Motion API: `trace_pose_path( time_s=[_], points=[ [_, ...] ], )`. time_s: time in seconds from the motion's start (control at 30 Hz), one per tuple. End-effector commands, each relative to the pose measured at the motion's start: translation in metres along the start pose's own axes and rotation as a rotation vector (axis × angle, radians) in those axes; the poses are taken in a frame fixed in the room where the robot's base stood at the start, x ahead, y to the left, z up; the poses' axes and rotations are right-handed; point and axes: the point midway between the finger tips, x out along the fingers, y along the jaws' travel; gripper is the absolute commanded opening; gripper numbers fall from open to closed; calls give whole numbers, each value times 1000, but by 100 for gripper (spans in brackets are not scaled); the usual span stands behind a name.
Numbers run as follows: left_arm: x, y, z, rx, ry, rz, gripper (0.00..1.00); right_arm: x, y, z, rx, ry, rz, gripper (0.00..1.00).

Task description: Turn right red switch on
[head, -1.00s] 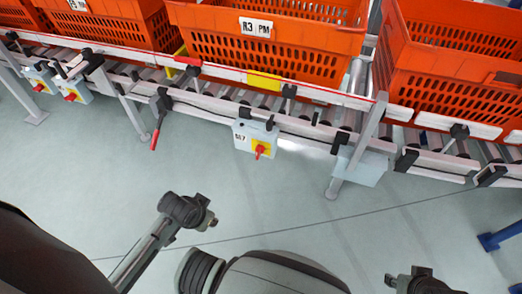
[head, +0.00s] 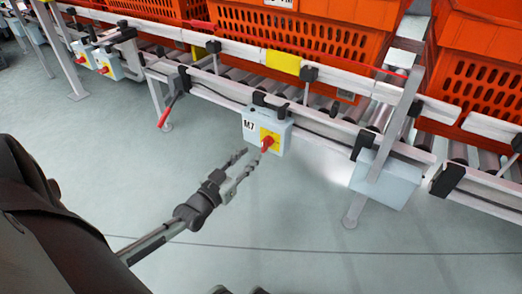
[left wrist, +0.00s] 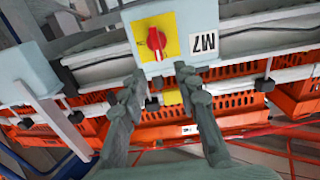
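The right red switch (head: 267,143) is a red rotary knob on a yellow plate, on a light grey box (head: 250,125) marked M7 under the conveyor rail. My left gripper (head: 243,160) is just in front of and below the box, with its fingers pointing at the switch. Its two fingers are apart with nothing between them. In the left wrist view the red knob (left wrist: 156,39) stands near upright at the top, beyond the open fingertips (left wrist: 158,82); I see no contact.
A red lever (head: 166,112) juts down left of the M7 box. A plain grey box (head: 387,180) and a support leg (head: 357,207) stand to the right. Orange totes (head: 310,42) sit on the conveyor. The floor in front is clear.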

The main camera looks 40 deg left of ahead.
Motion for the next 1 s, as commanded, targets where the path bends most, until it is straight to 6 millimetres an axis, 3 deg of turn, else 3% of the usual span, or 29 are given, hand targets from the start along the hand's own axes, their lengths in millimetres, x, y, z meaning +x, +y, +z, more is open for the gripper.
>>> trace_pose_path(
  time_s=[0.2, 0.4, 0.77, 1.0],
  points=[
    [37, 0, 1, 0, 3, 0, 31, -1, -2, 2, -6, 15, -26, 40],
    [61, 1, 1, 1, -1, 2, 31, 1, -3, 3, -11, 27, -44, 40],
    [68, 1, 0, 1, -4, 2, 31, 3, -3, 4, -14, 29, -49, 40],
    [68, 1, 0, 1, -3, 2, 4, 3, -3, 4, -14, 29, -50, 40]
  ],
)
